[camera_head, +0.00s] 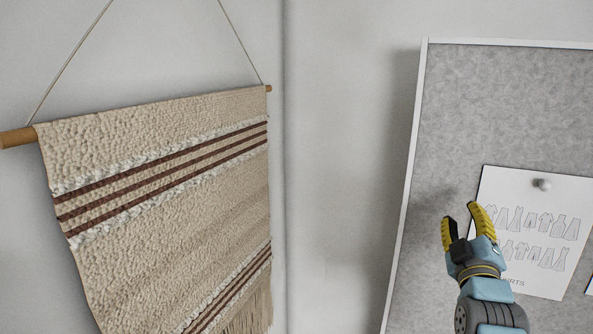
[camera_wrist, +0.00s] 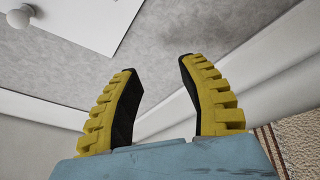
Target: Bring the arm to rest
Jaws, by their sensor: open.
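My gripper (camera_head: 458,219) is raised at the lower right of the head view, in front of the grey pinboard and beside the left edge of a white paper sheet. Its yellow, ridged fingers point upward. In the wrist view my gripper (camera_wrist: 160,85) shows two yellow and black fingers standing apart, with nothing between them. It is open and empty. I cannot tell how far the fingertips are from the board.
A grey pinboard (camera_head: 455,110) with a white frame fills the right side. A pinned sheet (camera_head: 535,215) with clothing drawings hangs on it, under a white pin (camera_head: 541,184). A woven wall hanging (camera_head: 165,190) covers the left. Bare wall (camera_head: 340,150) lies between.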

